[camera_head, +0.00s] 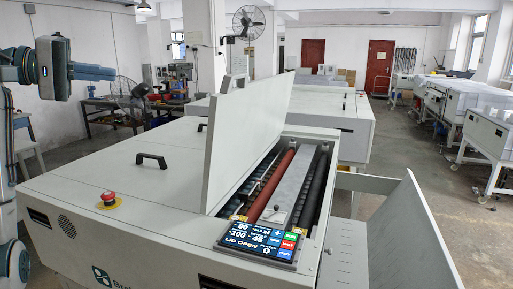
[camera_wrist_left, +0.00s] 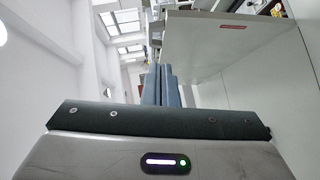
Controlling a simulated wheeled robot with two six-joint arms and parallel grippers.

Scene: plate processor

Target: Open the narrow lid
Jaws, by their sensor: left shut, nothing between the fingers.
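The narrow lid (camera_head: 250,130) of the grey plate processor (camera_head: 110,215) stands raised and tilted, leaving the bay beneath it open. Rollers, including a red one (camera_head: 273,185), show in the bay. The control screen (camera_head: 258,242) reads "LID OPEN". My left gripper (camera_head: 112,73) is at the upper left, above the machine's far left side, apart from the lid, and points right. Its fingers are shut together and empty. They also show in the left wrist view (camera_wrist_left: 162,85), beside a large pale panel (camera_wrist_left: 225,45) with a red label. My right gripper is not in view.
The wide cover has a black handle (camera_head: 153,160), with a red emergency button (camera_head: 108,199) nearer the front. A metal tray (camera_head: 400,235) sticks out at the right. A second machine (camera_head: 340,118) and a fan (camera_head: 124,93) stand behind. Air above the wide cover is clear.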

